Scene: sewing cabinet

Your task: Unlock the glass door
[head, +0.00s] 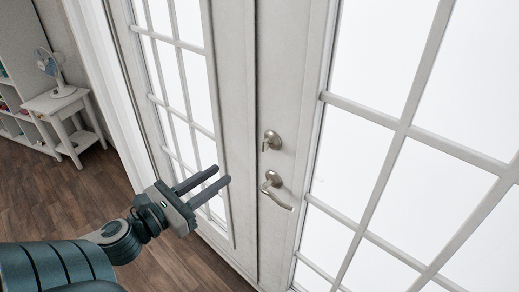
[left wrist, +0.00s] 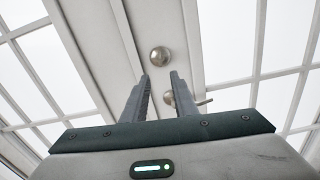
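The white glass door (head: 302,150) has two leaves with gridded panes and stands shut in front of me. A round metal lock (head: 271,140) sits on the right leaf, above a lever handle (head: 275,190). In the left wrist view the lock (left wrist: 160,56) shows just beyond the fingertips, and the handle (left wrist: 170,97) is partly hidden behind a finger. My left gripper (head: 222,174) is open and empty, to the left of the lock and handle and apart from them. Its two fingers point toward the door. My right gripper is not in view.
A small white side table (head: 62,104) with a fan (head: 52,68) on it stands at the far left, next to a white shelf (head: 14,118). The wooden floor (head: 100,195) between it and the door is clear.

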